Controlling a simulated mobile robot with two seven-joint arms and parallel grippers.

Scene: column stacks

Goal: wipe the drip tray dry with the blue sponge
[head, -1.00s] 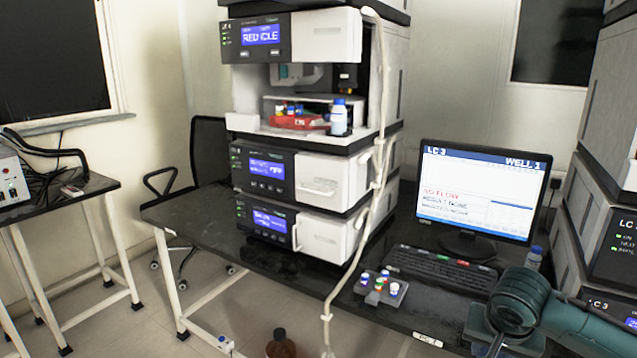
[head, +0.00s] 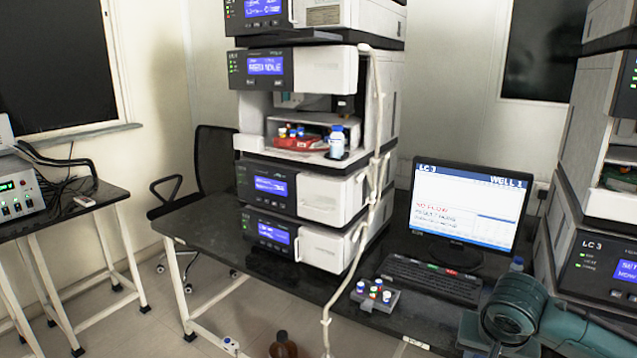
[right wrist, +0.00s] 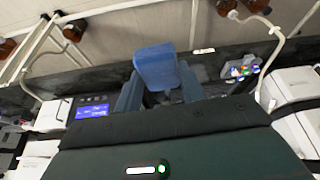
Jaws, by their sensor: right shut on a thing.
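In the right wrist view, the blue sponge (right wrist: 155,65) is between the two fingers of my right gripper (right wrist: 160,88), which is shut on it. My right arm shows at the lower right of the head view; its fingers and the sponge cannot be made out there. I cannot clearly pick out a drip tray. An open bay in the middle stack has a white ledge (head: 290,152) with a red rack (head: 295,143), small vials and a white, blue-capped bottle (head: 337,143). My left gripper is in neither view.
A monitor (head: 467,210), a keyboard (head: 432,279) and a grey vial rack (head: 375,296) occupy the black bench (head: 195,225). Pale tubing (head: 328,300) hangs down the stack's front. A brown bottle (head: 283,345) stands below. Another stack (head: 590,225) rises at the right.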

